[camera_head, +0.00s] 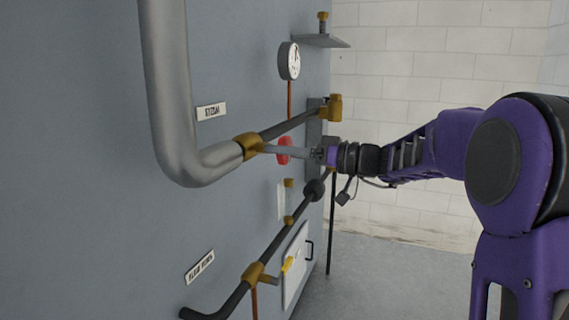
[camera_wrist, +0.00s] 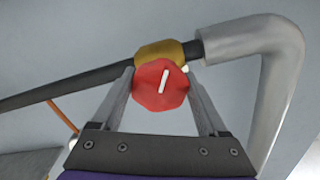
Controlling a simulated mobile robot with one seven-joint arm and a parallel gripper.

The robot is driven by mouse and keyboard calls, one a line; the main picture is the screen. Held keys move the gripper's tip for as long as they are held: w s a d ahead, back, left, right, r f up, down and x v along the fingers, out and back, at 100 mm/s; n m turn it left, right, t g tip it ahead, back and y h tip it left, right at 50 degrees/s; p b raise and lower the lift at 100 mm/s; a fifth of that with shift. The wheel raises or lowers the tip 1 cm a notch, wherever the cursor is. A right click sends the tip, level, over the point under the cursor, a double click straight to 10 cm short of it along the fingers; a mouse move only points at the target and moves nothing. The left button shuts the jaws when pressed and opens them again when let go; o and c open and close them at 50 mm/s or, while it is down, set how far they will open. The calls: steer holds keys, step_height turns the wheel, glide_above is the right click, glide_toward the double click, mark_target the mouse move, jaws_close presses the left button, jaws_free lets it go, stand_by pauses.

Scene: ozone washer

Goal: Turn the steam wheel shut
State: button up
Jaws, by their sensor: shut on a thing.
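The steam wheel is a red, many-sided knob (camera_wrist: 150,92) with a white bar mark tilted slightly right of upright. It sits on a brass valve body (camera_wrist: 165,52) on the steam pipe. In the head view the red wheel (camera_head: 284,150) shows partly behind my gripper's fingers. My gripper (camera_wrist: 160,85) has one finger on each side of the wheel and is shut on it. In the head view my gripper (camera_head: 268,149) reaches in from the right toward the brass fitting (camera_head: 248,145) below the steam label (camera_head: 211,111).
A thick grey pipe (camera_head: 170,90) bends down at the left. A round gauge (camera_head: 289,61) and a small shelf (camera_head: 322,41) are above. Open floor lies at the right.

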steer(key=m+b, duration=0.1)
steer(key=m, duration=0.2)
steer(key=shift+m, duration=0.4)
steer(key=m, duration=0.3)
steer(key=shift+s+m, duration=0.1)
steer(key=shift+m, duration=0.2)
steer(key=m+p, duration=0.1)
steer(key=m, duration=0.2)
steer(key=shift+r+m+p, duration=0.15)
steer(key=shift+m+p, duration=0.15)
steer(key=shift+m, duration=0.1)
steer(key=m+p, duration=0.2)
steer(key=m, duration=0.1)
steer(key=shift+r+m, duration=0.1)
steer(key=shift+m, duration=0.2)
steer(key=m+p, duration=0.4)
steer(key=shift+r, duration=0.15)
steer(key=m+p, duration=0.3)
steer(key=m, duration=0.1)
steer(key=m+p, duration=0.1)
steer(key=m, duration=0.2)
steer(key=shift+m, duration=2.2)
